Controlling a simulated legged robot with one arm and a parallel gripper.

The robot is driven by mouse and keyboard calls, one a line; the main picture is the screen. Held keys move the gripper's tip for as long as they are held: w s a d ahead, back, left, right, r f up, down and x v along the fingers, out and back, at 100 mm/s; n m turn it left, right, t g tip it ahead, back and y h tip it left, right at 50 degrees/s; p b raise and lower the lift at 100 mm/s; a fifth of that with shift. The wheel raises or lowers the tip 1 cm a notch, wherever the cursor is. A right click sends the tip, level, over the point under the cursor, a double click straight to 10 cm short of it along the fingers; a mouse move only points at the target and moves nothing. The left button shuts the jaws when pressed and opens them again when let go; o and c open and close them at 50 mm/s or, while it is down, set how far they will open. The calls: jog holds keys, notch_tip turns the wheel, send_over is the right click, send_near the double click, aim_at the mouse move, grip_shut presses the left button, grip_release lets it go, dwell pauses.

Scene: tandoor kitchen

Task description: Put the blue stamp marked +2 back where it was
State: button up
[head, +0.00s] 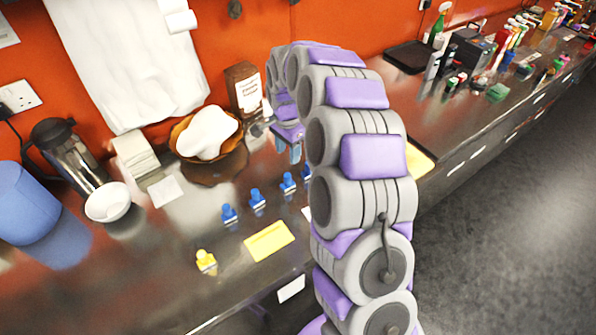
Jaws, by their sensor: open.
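Several small blue stamps stand in a slanting row on the steel counter. One blue stamp (229,214) is at the near left, another blue stamp (257,199) is in the middle, and a third blue stamp (289,183) is farther right. A bit of blue shows beside my arm at the row's right end, partly hidden. The markings are too small to read, so I cannot tell which is +2. My gripper (292,150) is open, just beyond the row's right end; its fingers are small and partly covered by my arm. Bluish parts show at its tip.
A yellow stamp (206,262) and a yellow card (269,241) lie nearer the front edge. A bowl with white cloth (208,135), a brown packet (243,89), a white bowl (108,203) and a blue container (24,203) stand behind and left. My arm hides counter at right.

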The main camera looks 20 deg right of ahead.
jog(key=s+a+r+n, duration=0.25)
jog(key=s+r, duration=0.35)
jog(key=s, duration=0.3)
jog(key=s+d+r+n+g, duration=0.1)
jog(key=s+n, duration=0.4)
jog(key=s, duration=1.1)
jog(key=s+d+r+n, duration=0.1)
jog(key=s+r+n, duration=0.2)
jog(key=s, duration=1.4)
jog(key=shift+s+n+g, duration=0.25)
jog(key=shift+n+g, duration=0.15)
jog(key=shift+n, duration=0.65)
jog(key=shift+r, duration=0.1)
jog(key=shift+c, duration=1)
